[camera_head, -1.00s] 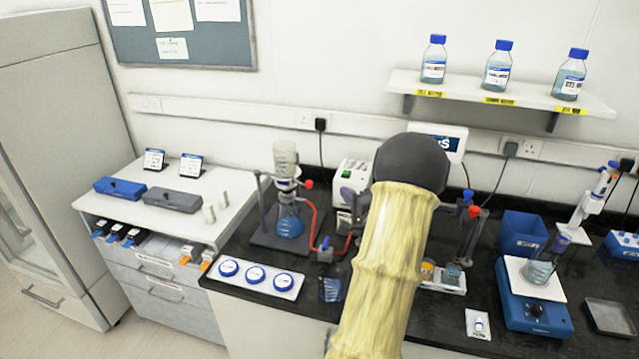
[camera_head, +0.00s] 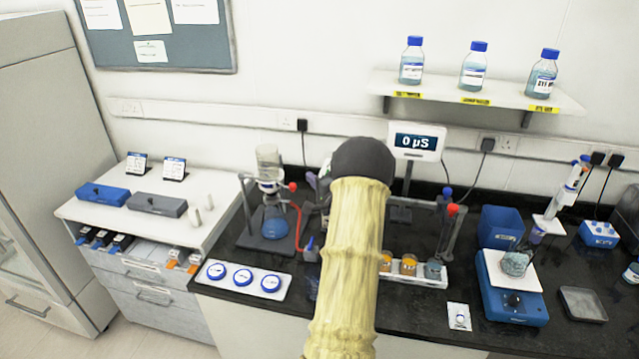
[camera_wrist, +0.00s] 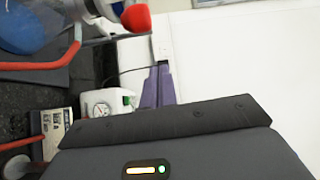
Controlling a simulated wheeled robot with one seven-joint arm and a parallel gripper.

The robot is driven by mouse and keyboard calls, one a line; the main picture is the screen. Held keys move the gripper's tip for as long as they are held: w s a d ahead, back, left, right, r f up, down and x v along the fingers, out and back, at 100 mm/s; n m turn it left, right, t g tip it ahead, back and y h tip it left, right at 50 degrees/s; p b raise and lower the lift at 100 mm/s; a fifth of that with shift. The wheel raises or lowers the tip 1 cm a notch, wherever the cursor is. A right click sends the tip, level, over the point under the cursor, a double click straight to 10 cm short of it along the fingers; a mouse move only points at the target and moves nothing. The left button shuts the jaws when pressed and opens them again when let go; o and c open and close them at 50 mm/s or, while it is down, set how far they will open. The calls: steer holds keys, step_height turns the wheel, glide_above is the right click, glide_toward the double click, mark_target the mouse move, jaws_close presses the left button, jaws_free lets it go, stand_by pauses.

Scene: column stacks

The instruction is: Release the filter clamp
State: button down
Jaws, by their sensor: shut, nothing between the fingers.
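The filter assembly stands at the left of the black bench in the head view: a clear funnel (camera_head: 268,160) sits upright on a flask (camera_head: 275,222) with blue liquid. A red knob (camera_head: 292,186), apparently on the clamp, sticks out right of the joint. The wrist view shows this red knob (camera_wrist: 136,18) at the top and the flask (camera_wrist: 28,25) at the upper left. My gripper (camera_head: 312,181), with purple fingers, is just right of the knob in the head view, mostly hidden by my arm. In the wrist view its fingers (camera_wrist: 158,88) are together and empty, apart from the knob.
A red hose (camera_head: 299,215) runs from the flask toward my arm. The wrist view shows a white and green device (camera_wrist: 103,102). A tray of blue-lidded dishes (camera_head: 215,287) lies in front. A meter (camera_head: 416,142) and an orange-beaker tray (camera_head: 430,283) are right of my arm.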

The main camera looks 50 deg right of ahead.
steer(key=a, duration=0.1)
steer(key=a+p, duration=0.1)
steer(key=a, duration=0.1)
steer(key=shift+w+a+f+p, duration=0.15)
steer(key=shift+w+a+p, duration=0.1)
steer(key=shift+a+p, duration=0.15)
steer(key=shift+s+a, duration=0.1)
